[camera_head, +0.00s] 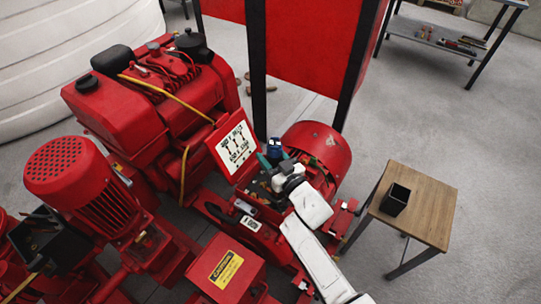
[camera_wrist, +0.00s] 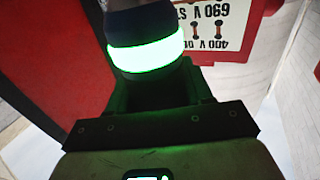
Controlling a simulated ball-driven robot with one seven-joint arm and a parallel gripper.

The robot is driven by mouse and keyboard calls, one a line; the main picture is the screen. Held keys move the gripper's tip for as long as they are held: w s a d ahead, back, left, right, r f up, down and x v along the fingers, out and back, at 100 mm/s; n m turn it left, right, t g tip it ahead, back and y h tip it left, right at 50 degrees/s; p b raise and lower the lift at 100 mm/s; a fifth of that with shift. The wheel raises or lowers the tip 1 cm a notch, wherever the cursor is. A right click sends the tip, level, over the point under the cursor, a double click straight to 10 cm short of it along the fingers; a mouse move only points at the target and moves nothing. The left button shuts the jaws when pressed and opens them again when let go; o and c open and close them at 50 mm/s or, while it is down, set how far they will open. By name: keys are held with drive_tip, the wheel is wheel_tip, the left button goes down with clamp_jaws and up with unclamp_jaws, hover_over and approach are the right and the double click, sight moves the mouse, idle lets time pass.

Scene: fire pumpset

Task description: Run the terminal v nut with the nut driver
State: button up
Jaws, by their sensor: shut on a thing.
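My gripper (camera_head: 268,160) is at the open terminal box of the red motor (camera_head: 316,152). In the wrist view my gripper (camera_wrist: 160,92) is shut on the nut driver (camera_wrist: 140,22), a dark, round body with a bright green lit band. In the head view the nut driver shows as a small blue shape (camera_head: 273,146) above the box. The terminal v nut and the driver's tip are hidden from both views. A white wiring label (camera_head: 237,145) on the raised red lid stands left of my gripper. The label (camera_wrist: 218,25) also shows upside down in the wrist view.
A small wooden table (camera_head: 425,205) with a black bin (camera_head: 395,199) stands to the right. The red engine (camera_head: 155,85) and a vertical red pump motor (camera_head: 75,175) crowd the left. A red panel (camera_head: 305,45) on dark posts rises behind. Grey floor is free at the right.

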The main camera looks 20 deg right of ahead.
drive_tip(key=shift+f, duration=0.65)
idle(2.1)
drive_tip(key=shift+r, duration=0.1)
